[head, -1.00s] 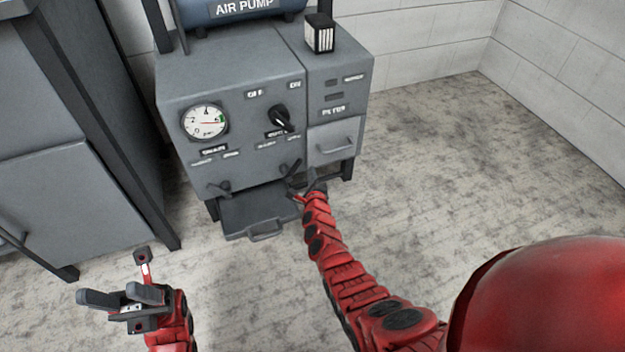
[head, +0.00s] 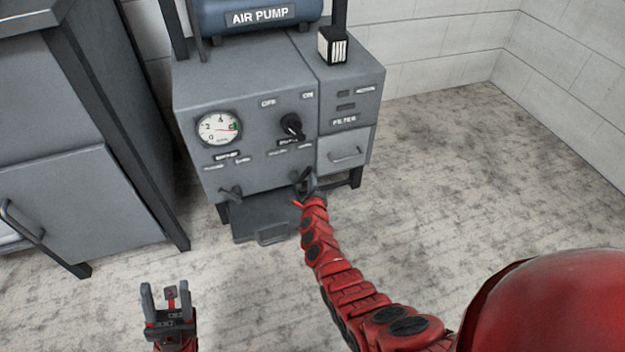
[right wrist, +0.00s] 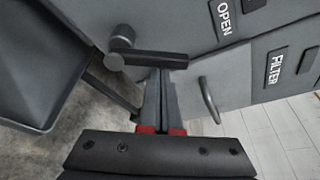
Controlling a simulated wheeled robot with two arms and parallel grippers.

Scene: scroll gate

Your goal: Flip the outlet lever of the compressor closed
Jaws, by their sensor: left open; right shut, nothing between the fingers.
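The compressor (head: 245,165) is a grey cabinet with an air pump tank on top. Its right-hand front lever (head: 303,178), below the dark knob, is partly covered by my right gripper (head: 306,190). In the right wrist view this lever (right wrist: 150,59) is a dark bar reaching right from its round pivot, near the OPEN label (right wrist: 225,15). My right gripper (right wrist: 158,78) is shut and empty, its tips right at the bar; I cannot tell if they touch. My left gripper (head: 166,293) is open and empty, low above the floor, fingers pointing up the picture.
A second lever (head: 231,192) sits at the front left, below the gauge (head: 219,128). A dark tray (head: 262,218) juts out low in front. The filter drawer (head: 345,152) is on the right. A grey cabinet (head: 60,200) stands at the left. Floor on the right is clear.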

